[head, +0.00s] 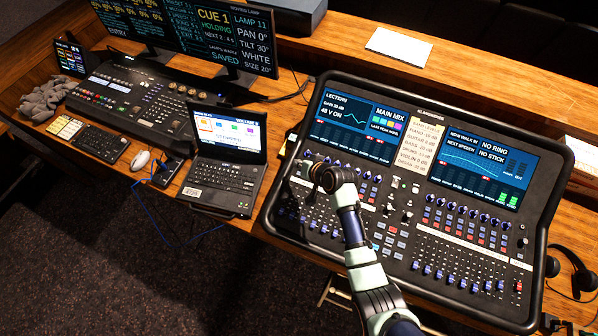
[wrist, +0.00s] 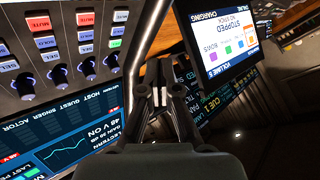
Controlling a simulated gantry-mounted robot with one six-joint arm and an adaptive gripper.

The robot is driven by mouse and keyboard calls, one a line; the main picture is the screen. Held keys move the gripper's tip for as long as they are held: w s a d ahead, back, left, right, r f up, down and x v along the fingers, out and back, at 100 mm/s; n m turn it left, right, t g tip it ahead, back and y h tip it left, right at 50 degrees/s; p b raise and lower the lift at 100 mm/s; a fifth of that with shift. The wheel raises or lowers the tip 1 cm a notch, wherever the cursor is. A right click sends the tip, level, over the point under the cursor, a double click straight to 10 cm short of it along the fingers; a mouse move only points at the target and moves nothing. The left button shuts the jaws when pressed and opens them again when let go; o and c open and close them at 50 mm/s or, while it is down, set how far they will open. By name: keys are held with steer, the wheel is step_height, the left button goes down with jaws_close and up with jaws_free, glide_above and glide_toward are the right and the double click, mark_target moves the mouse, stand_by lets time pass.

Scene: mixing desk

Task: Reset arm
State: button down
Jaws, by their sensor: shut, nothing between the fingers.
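My arm (head: 357,235) reaches up from the lower right of the head view, over the left part of the large mixing desk (head: 335,81). My gripper (head: 302,165) is at the desk's left edge, below the left screen, pointing left toward the laptop. In the wrist view my gripper (wrist: 160,97) has its dark fingers together with nothing between them. Whether it touches the desk cannot be told. The left screen (head: 352,122) reads "LECTERN" and "MAIN MIX". Part of the panel under my gripper is hidden.
An open laptop (head: 225,175) stands left of the desk. Further left are a lighting console (head: 135,97), a keyboard (head: 103,143) and a white mouse (head: 140,160). Monitors (head: 235,35) stand behind. Headphones (head: 575,272) lie at the right. A white paper (head: 398,48) lies on the back ledge.

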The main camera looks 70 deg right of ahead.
stand_by(0.7)
steer(key=w+a+r+n+t+y+p, duration=0.1)
steer(key=w+a+r+n+p, duration=0.1)
steer(key=w+a+r, duration=0.35)
steer(key=w+a+r+n+p, duration=0.2)
steer(key=a+r+n, duration=0.1)
steer(key=a+r, duration=0.5)
steer(key=w+a+r+n+t+y+p, duration=0.1)
steer(key=w+a+r+n+p, duration=0.1)
steer(key=w+a+r, duration=0.35)
steer(key=s+a+r+n+t+y+p, duration=0.1)
steer(key=s+a+r+n+p, duration=0.1)
steer(key=a+r, duration=0.8)
steer(key=s+a+r+n+t+y+p, duration=0.1)
steer(key=s+a+r+n, duration=0.3)
steer(key=a+r, duration=0.6)
steer(key=a+p, duration=0.1)
steer(key=a, duration=0.3)
steer(key=shift+s+y+p, duration=0.4)
